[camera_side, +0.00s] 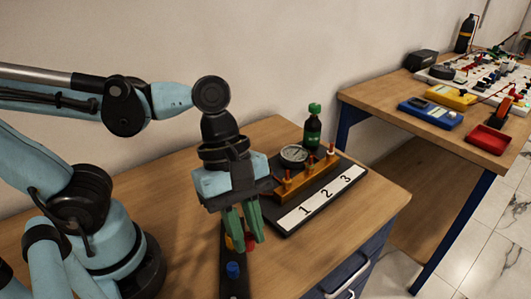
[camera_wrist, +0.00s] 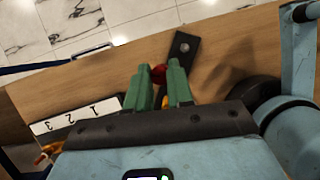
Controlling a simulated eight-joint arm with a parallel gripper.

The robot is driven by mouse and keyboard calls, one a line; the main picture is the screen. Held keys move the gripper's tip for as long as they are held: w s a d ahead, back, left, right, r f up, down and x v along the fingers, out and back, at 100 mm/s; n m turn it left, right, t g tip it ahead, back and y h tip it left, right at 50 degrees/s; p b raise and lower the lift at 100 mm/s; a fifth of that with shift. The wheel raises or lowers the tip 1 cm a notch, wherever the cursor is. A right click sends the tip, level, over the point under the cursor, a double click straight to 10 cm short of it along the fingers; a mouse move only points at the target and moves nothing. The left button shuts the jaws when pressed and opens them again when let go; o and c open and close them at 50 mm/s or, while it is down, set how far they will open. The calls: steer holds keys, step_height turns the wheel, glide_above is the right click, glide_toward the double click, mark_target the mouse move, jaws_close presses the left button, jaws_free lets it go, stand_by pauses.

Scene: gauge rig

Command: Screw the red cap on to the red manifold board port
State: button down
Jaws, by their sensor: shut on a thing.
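My gripper (camera_side: 245,243) has green fingers pointing down over a black strip (camera_side: 234,288) at the table's front. In the wrist view its fingertips (camera_wrist: 159,80) are shut on the red cap (camera_wrist: 158,73). A bit of red (camera_side: 250,243) shows at the fingertips in the side view. I cannot tell whether the cap touches the strip. A blue cap (camera_side: 232,269) stands on the strip in front, and a yellow piece (camera_side: 228,242) shows behind the fingers. The manifold board (camera_side: 285,222) lies to the right, with an orange manifold (camera_side: 305,180) and upright ports; their colours are hard to tell.
A white label strip (camera_side: 322,198) marked 1, 2, 3 runs along the board. A round gauge (camera_side: 293,154) and a dark green bottle (camera_side: 312,130) stand behind it. A second table (camera_side: 440,125) at right holds meters and a red tray (camera_side: 490,138). Bare wood lies left of the board.

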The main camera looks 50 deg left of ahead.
steer(key=w+a+n+t, duration=0.1)
steer(key=w+a+n, duration=0.2)
steer(key=a, duration=0.3)
steer(key=w+a+f+n+t, duration=0.1)
steer(key=w+a+n, duration=0.2)
steer(key=w+a, duration=0.3)
steer(key=w+a+f+n+t+y, duration=0.1)
steer(key=w+a+n, duration=0.2)
steer(key=w+a, duration=0.2)
steer(key=shift+a, duration=1.7)
steer(key=shift+f, duration=2.6)
steer(key=shift+f, duration=0.45)
steer(key=shift+f, duration=0.3)
steer(key=shift+f, duration=0.6)
